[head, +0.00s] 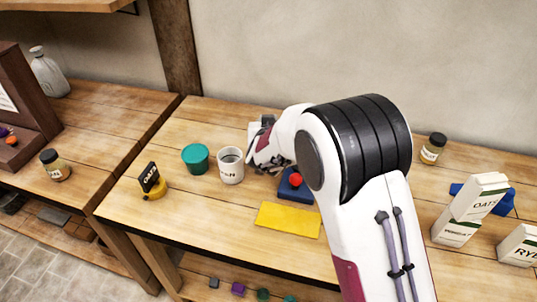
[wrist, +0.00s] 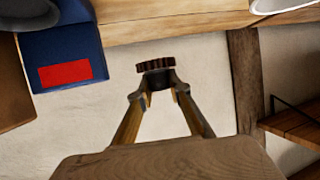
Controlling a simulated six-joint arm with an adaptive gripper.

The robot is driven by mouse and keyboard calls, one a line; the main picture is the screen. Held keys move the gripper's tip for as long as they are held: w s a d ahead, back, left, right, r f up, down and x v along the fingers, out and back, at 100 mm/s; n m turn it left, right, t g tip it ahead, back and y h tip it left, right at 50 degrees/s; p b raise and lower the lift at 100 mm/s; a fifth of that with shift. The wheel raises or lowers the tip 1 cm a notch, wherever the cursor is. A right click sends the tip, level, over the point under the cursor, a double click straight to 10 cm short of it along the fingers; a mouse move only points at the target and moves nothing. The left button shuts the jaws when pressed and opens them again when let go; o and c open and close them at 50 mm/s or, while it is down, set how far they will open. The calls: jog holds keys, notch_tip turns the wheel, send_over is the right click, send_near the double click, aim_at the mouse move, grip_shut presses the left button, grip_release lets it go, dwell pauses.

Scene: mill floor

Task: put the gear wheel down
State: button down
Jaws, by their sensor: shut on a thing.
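The gear wheel (wrist: 155,65) is a small dark brown toothed disc, seen edge-on in the wrist view. My gripper (wrist: 157,84) is shut on it, with the fingertips just behind it and pale wall in the background. In the head view my gripper (head: 263,128) is above the far part of the bench, behind the white mug (head: 231,167). The gear wheel cannot be made out there, and my arm hides part of that area.
The wooden bench (head: 180,222) holds a teal tub (head: 195,157), a black-and-yellow item (head: 152,182), a yellow sheet (head: 289,219) and a blue block (head: 291,190) with a red ball. Cartons (head: 470,209) and a jar (head: 433,148) stand at right. Bare wood lies at front left.

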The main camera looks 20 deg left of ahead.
dwell(0.3)
jog(key=shift+f, duration=3.1)
jog(key=shift+f, duration=1.9)
jog(key=shift+f, duration=0.15)
jog(key=c, duration=1.9)
grip_release()
jog(key=shift+r, duration=0.2)
jog(key=shift+v, duration=6)
